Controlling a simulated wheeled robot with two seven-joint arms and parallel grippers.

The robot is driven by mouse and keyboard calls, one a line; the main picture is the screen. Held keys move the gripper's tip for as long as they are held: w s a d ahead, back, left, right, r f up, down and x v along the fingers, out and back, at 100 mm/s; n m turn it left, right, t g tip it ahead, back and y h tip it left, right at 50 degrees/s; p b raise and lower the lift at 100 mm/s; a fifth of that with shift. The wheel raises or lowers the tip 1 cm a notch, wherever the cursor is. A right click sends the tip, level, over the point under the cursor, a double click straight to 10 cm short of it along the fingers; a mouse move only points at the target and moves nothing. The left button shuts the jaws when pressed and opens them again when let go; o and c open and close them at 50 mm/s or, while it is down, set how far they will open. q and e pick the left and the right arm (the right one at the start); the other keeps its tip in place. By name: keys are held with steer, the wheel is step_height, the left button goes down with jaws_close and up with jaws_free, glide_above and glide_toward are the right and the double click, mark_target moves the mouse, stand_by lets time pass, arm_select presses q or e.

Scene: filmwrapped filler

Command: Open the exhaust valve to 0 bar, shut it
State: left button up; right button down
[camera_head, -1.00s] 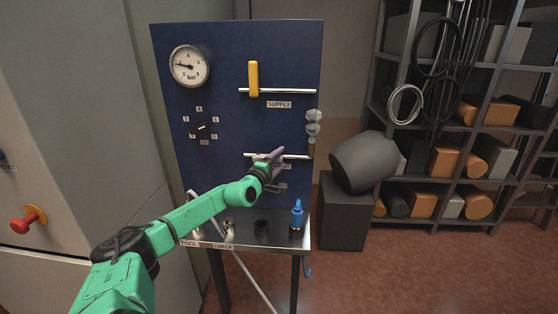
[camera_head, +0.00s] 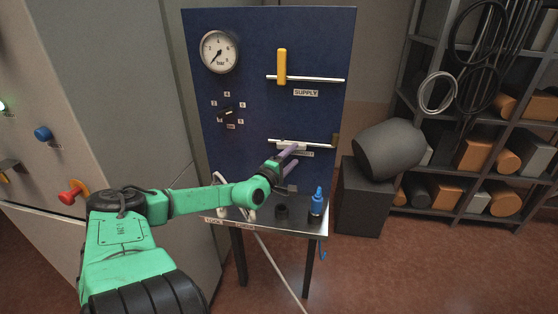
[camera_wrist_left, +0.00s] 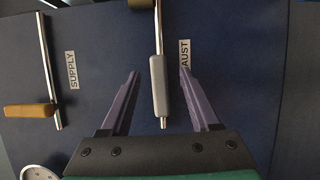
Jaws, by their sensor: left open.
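The exhaust valve's light grey handle (camera_head: 291,144) is on the lower pipe of the blue panel. In the left wrist view the handle (camera_wrist_left: 159,85) lies along its pipe, between the two purple fingers of my left gripper (camera_wrist_left: 160,95), with a gap on each side. My left gripper (camera_head: 288,160) is open, in front of the panel, and partly covers the EXHAUST label. The bar gauge (camera_head: 219,52) at the panel's upper left has its needle pointing down-left, near the low end of the scale. My right gripper is not in view.
The yellow supply handle (camera_head: 281,66) stands across its pipe above. A selector knob (camera_head: 227,111) sits below the gauge. A blue-topped bottle (camera_head: 317,202) and a dark cup (camera_head: 282,211) stand on the shelf. A grey cabinet with a red button (camera_head: 73,192) is at left.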

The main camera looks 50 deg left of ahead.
arm_select(q)
steer(key=p+v, duration=0.2)
steer(key=v, duration=0.5)
steer(key=shift+s, duration=0.35)
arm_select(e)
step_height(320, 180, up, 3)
arm_select(q)
steer(key=shift+w, duration=0.1)
